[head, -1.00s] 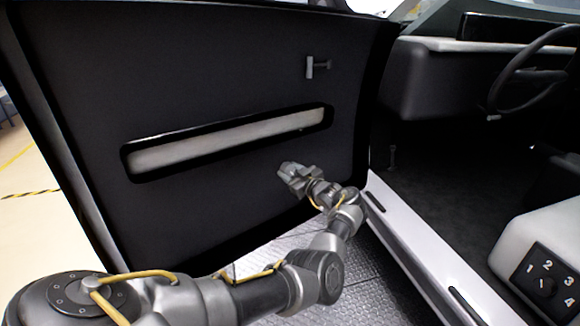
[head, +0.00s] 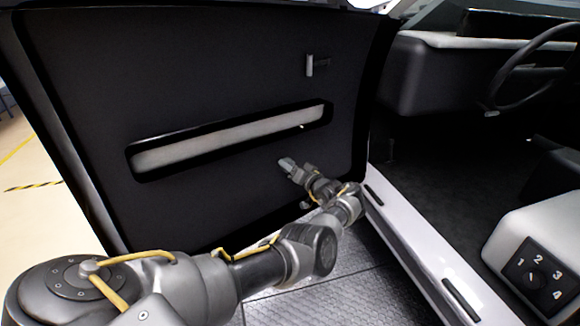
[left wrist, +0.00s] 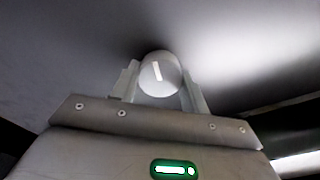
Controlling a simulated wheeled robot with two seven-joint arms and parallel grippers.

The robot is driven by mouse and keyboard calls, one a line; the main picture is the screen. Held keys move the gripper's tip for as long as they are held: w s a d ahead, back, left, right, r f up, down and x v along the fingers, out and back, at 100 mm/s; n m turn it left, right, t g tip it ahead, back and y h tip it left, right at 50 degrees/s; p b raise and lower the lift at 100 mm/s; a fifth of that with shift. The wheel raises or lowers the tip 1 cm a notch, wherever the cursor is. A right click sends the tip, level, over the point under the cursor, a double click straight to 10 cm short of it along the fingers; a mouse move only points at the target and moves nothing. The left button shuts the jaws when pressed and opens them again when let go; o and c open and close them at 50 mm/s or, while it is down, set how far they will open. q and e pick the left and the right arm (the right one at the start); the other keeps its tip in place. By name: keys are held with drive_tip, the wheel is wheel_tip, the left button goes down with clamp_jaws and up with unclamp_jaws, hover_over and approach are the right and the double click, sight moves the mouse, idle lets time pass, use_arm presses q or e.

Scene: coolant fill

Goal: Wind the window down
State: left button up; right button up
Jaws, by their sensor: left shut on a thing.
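The open car door (head: 230,85) fills the left and middle of the head view, its dark inner panel facing me. My left gripper (head: 287,165) is at the lower right part of this panel, below the pale armrest recess. In the left wrist view a round grey knob (left wrist: 160,76) with a white line on its face sits between the fingers of my left gripper (left wrist: 160,90), which is shut on it. The white line is tilted slightly from upright. In the head view the gripper and wrist hide the knob. The window glass cannot be made out. My right gripper is not in view.
A door handle (head: 311,66) sticks out at the panel's upper right. The pale armrest recess (head: 230,138) runs across the panel. To the right are the white door sill (head: 415,255), a steering wheel (head: 520,70) and a numbered dial panel (head: 538,272).

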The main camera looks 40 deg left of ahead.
use_arm(q)
drive_tip(key=shift+w+d+r+m, duration=0.1)
drive_tip(key=shift+w+r+m, duration=0.2)
drive_tip(key=shift+m, duration=0.6)
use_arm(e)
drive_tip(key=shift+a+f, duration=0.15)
use_arm(q)
drive_tip(key=o, duration=0.9)
drive_tip(key=shift+d+f, duration=0.1)
drive_tip(key=shift+o, duration=0.5)
drive_tip(key=shift+s+f, duration=0.1)
drive_tip(key=shift+s, duration=0.05)
drive_tip(key=p+v, duration=0.2)
drive_tip(key=v, duration=0.8)
drive_tip(key=shift+d, duration=0.2)
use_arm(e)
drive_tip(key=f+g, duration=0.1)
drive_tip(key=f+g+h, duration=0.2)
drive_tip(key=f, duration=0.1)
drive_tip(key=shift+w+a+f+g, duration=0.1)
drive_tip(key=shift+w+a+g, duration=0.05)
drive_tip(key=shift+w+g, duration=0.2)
